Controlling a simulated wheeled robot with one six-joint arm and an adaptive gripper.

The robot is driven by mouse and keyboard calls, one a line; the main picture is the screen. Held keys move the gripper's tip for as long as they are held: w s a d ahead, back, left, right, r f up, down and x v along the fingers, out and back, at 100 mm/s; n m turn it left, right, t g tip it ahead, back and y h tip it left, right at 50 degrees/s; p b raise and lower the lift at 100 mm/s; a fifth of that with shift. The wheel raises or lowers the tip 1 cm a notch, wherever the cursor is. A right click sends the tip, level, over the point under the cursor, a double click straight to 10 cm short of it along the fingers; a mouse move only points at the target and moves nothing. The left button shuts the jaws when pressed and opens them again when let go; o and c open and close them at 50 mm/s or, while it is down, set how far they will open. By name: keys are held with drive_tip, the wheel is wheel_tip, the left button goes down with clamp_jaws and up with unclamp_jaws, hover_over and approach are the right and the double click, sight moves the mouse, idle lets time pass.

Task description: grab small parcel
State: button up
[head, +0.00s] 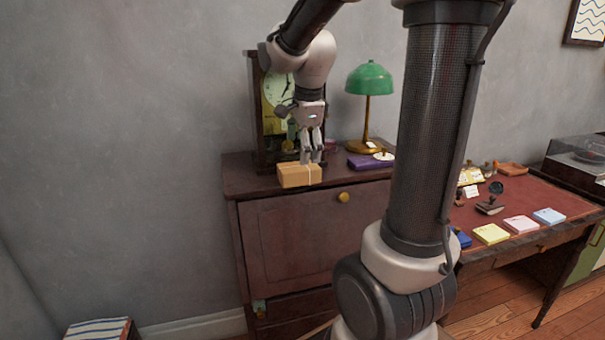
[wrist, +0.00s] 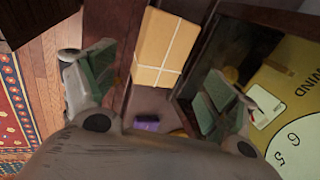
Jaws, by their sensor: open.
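The small parcel (head: 299,175) is a tan box tied with light string. It sits on top of the dark wooden cabinet (head: 245,182), near its front left edge. My gripper (head: 312,158) points down just above and behind the parcel in the head view. In the wrist view the parcel (wrist: 165,48) lies ahead between the two open fingers of my gripper (wrist: 147,92). The fingers look apart from it and nothing is held. The parcel's underside is hidden.
A clock (head: 268,105) stands close behind my gripper. A green lamp (head: 369,80) and a purple item (head: 366,162) are to the right on the cabinet. A red-topped desk (head: 530,197) with stamps and coloured pads is further right.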

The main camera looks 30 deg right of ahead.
sight(300, 167)
drive_tip(key=x, duration=0.8)
drive_tip(key=shift+w+a+r, duration=0.1)
drive_tip(key=c, duration=1)
